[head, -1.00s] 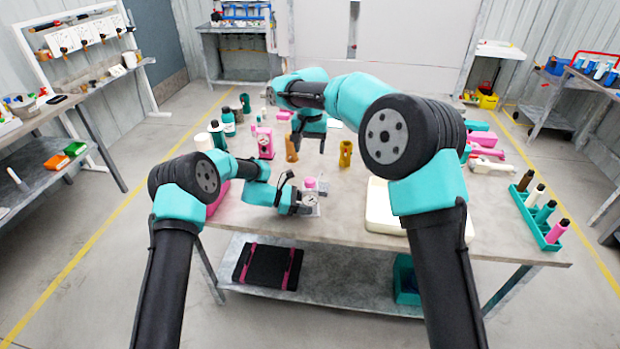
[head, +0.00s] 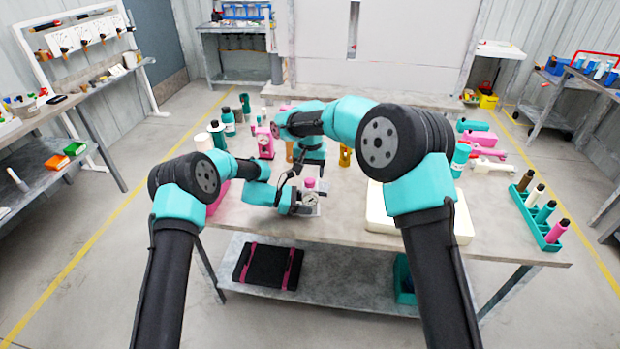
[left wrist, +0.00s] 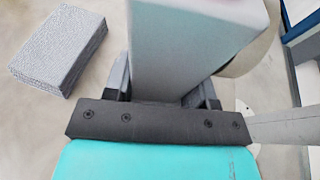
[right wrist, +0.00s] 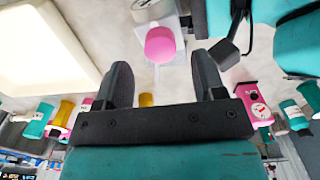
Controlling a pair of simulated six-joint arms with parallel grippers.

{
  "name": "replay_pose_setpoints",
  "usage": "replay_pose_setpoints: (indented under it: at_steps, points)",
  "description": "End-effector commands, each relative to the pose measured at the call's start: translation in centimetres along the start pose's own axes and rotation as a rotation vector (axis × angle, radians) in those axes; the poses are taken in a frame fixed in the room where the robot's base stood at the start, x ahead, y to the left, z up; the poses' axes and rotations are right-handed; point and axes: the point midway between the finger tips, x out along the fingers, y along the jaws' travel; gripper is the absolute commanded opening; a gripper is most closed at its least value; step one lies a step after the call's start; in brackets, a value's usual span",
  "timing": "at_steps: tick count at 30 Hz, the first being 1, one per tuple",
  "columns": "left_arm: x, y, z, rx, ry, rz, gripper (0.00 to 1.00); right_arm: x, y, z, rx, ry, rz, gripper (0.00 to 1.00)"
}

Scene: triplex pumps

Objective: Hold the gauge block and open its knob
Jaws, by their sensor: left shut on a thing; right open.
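The gauge block (head: 311,208), with a round white dial and a pink knob (head: 309,184) on top, is near the front edge of the table. My left gripper (head: 298,209) is shut on it from the left; the left wrist view shows the grey block (left wrist: 190,45) between the fingers (left wrist: 165,88). My right gripper (head: 302,168) is open and empty, close above and behind the knob. In the right wrist view the pink knob (right wrist: 160,43) lies just beyond the open fingertips (right wrist: 165,72), apart from them. Part of the block (right wrist: 172,20) shows behind it.
A cream tray (head: 376,212) sits to the right of the block. A pink gauge unit (head: 264,143), yellow cylinder (head: 345,156) and several bottles (head: 228,122) stand farther back. A teal rack (head: 535,215) holds bottles at the right edge.

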Motion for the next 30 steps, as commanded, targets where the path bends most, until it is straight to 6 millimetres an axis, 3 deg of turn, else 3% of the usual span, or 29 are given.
replay_pose_setpoints:
  at_steps: [6, 17, 30]
  points:
    - [0.0, 0.0, 0.0, -0.001, 0.0, -0.001, 0.38, 2.6, 0.0, 0.0, 0.0, 0.0, 0.001, 0.63]
    - [0.1, 0.0, 0.0, -0.001, 0.0, -0.001, 0.38, 3.2, 0.0, 0.0, 0.0, 0.001, 0.0, 0.63]
    - [0.1, 0.0, 0.0, -0.001, 0.0, -0.001, 0.38, 3.1, 0.0, 0.0, 0.0, 0.001, 0.0, 0.23]
